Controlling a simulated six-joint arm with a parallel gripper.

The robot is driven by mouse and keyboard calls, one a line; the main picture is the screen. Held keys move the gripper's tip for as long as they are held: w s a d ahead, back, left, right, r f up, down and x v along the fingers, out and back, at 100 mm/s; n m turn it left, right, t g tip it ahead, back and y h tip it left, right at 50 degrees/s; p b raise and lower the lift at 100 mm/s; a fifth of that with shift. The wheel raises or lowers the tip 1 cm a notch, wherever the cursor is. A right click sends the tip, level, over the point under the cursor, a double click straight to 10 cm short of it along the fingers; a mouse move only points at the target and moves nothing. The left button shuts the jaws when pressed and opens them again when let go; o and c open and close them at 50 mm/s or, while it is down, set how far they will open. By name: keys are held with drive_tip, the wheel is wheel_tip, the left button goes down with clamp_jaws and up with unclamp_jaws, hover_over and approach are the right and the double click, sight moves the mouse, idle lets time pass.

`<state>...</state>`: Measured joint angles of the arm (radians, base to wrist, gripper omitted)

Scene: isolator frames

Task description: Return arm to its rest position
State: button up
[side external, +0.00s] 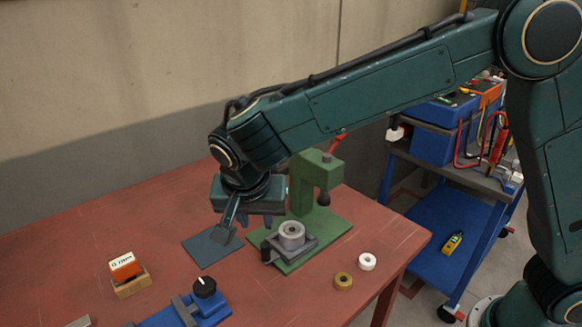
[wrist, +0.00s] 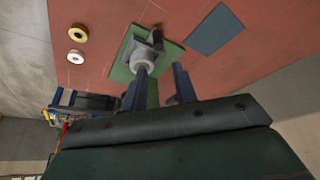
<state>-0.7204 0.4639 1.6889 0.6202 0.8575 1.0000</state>
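My gripper (side external: 256,218) hangs from the bent arm above the red table, just left of the green press, in the side view. Its two blue-grey fingers also show in the wrist view (wrist: 158,84), spread apart with nothing held between them. The green press (side external: 318,185) stands upright on its green base plate, with a silver cylinder (side external: 291,235) in a grey holder at its front. In the wrist view the cylinder (wrist: 143,60) lies beyond the fingers, and the gripper body hides part of the press.
A dark flat mat (side external: 205,249) lies left of the press. An orange block (side external: 124,267) on a wooden stand, a blue fixture with a black knob (side external: 204,288), a white ring (side external: 367,261) and a tan ring (side external: 343,281) are on the table. A blue cart (side external: 445,215) stands at right.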

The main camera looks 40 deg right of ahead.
drive_tip(key=s+d+r+n+y, duration=0.1)
drive_tip(key=s+d+r+n, duration=0.1)
drive_tip(key=s+d+r, duration=0.45)
drive_tip(key=s+d+r+n+y, duration=0.1)
drive_tip(key=s+d+r+n, duration=0.2)
drive_tip(key=d, duration=0.6)
drive_tip(key=s+d+n+t+y, duration=0.1)
drive_tip(key=s+d+n, duration=0.3)
drive_tip(key=s, duration=1.1)
drive_tip(key=d+t, duration=0.1)
drive_tip(key=d, duration=0.1)
drive_tip(key=shift+d, duration=0.35)
